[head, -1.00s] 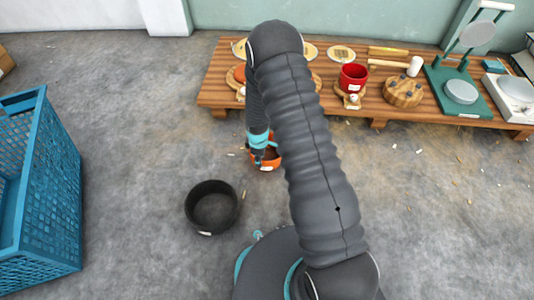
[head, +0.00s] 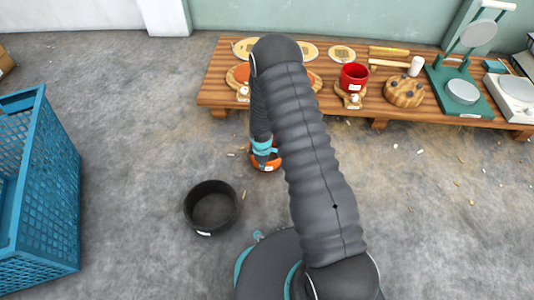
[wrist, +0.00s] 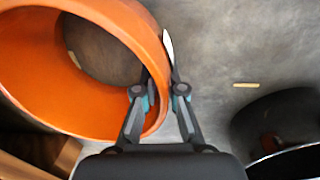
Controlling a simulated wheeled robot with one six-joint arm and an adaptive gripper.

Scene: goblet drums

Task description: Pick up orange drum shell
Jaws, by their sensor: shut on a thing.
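The orange drum shell (head: 272,163) is on the floor in front of the wooden bench in the head view, partly hidden behind my arm. In the wrist view the orange drum shell (wrist: 35,75) is a large hollow ring at the left, with its open end facing the camera. My gripper (wrist: 160,82) is shut on its right wall, one finger inside the shell and one outside. In the head view my gripper (head: 263,158) reaches down at the shell's rim. I cannot tell whether the shell is clear of the floor.
A black round tub (head: 212,207) stands on the floor, lower left of the shell; it also shows in the wrist view (wrist: 280,120). A blue crate (head: 40,190) is at the left. The wooden bench (head: 330,112) behind holds a red cup (head: 354,76) and several tools.

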